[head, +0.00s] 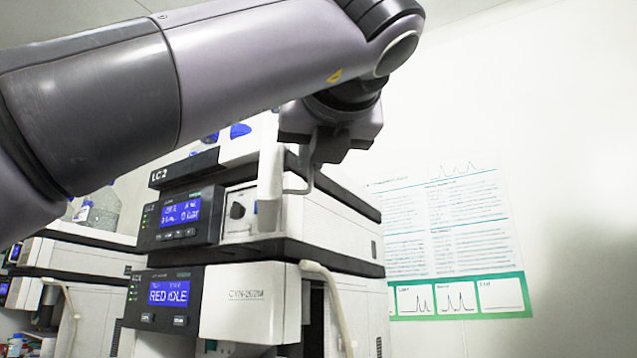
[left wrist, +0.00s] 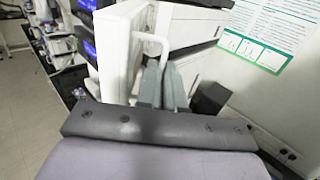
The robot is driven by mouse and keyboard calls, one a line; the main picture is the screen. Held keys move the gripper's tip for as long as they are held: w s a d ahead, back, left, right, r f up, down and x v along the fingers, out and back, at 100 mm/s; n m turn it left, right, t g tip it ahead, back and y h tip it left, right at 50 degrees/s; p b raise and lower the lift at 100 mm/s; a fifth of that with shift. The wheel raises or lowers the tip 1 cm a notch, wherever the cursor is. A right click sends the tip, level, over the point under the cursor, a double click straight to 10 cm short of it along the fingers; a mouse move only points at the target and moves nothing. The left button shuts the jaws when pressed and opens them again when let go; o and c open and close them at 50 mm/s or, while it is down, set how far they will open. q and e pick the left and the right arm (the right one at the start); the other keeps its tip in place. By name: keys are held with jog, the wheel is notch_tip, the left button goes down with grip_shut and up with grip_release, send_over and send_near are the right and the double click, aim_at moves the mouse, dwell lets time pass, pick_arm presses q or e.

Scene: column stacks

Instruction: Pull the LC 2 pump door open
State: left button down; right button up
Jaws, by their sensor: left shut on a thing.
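The LC 2 stack carries an "LC2" label on its upper unit. The pump door (head: 269,187) is a white panel that stands swung out from the front, seen nearly edge-on in the head view. Behind it the pump bay (head: 238,212) shows a dark round knob. My left gripper (head: 318,160) is shut on the door's handle (head: 304,183). In the left wrist view the grey fingers of my left gripper (left wrist: 165,75) close on the pale looped handle (left wrist: 153,41), beside the broad white door (left wrist: 119,50). My right gripper is in neither view.
Other stacks (head: 75,265) stand to the left. A poster (head: 455,235) hangs on the right wall. Open floor (left wrist: 30,115) shows left in the wrist view.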

pick_arm(q)
jog(key=shift+a+r, duration=0.15)
dwell(0.4)
jog(key=c, duration=1.3)
grip_release()
jog(key=shift+w, duration=0.2)
jog(key=shift+o, duration=0.2)
jog(key=b+v, duration=0.1)
jog(key=v, duration=0.6)
jog(key=shift+b, duration=0.4)
